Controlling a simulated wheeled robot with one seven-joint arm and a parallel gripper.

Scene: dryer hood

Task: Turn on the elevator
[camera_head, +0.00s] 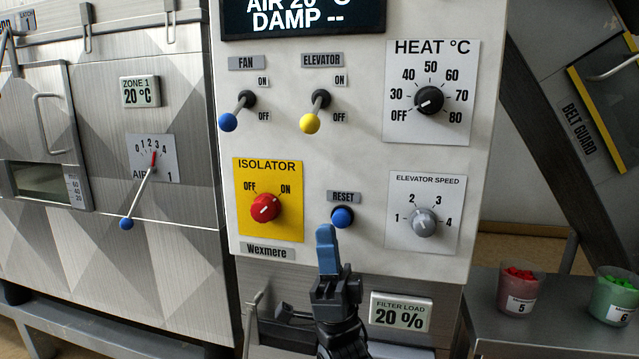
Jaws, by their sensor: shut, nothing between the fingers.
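The elevator switch (311,122) is a toggle lever with a yellow ball tip, under the label ELEVATOR on the white panel. Its lever points down and left, toward the OFF side. My gripper (327,236) is shut and empty, with its blue fingertips pointing up. It is below the elevator switch, just under the blue RESET button (342,217). I cannot tell whether the fingertips touch the button.
Left of it is the fan switch (228,122), its lever also down. The red isolator knob (265,207), heat knob (429,100) and elevator speed knob (424,222) surround the area. Cups (516,290) stand on a side table at right.

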